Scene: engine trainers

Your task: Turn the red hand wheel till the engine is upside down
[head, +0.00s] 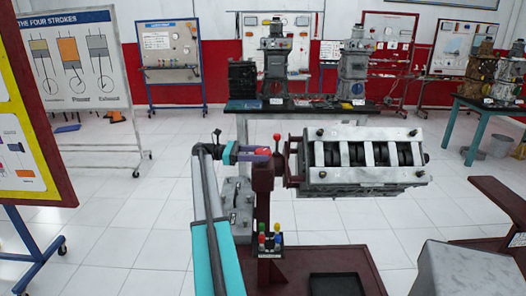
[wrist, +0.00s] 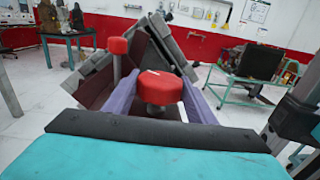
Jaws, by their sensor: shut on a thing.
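The red hand wheel (wrist: 161,87), a short red cylinder with a white mark on top, sits between the purple fingers of my gripper (wrist: 160,92) in the wrist view. My gripper is shut on it. In the head view only a little red of the wheel (head: 264,149) shows by the fingers. The engine (head: 365,160) is a grey block to the right of the dark red stand post (head: 263,205). Its face with pale crossbars and dark gaps is turned up and toward me. In the wrist view the engine is tilted behind the wheel, partly hidden.
A red-knobbed lever (head: 277,138) stands close beside the wheel; its knob (wrist: 117,45) is left of my fingers in the wrist view. A dark tray (head: 334,286) lies on the stand's base. A table (head: 300,108) with engine parts stands behind. White floor is open at left.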

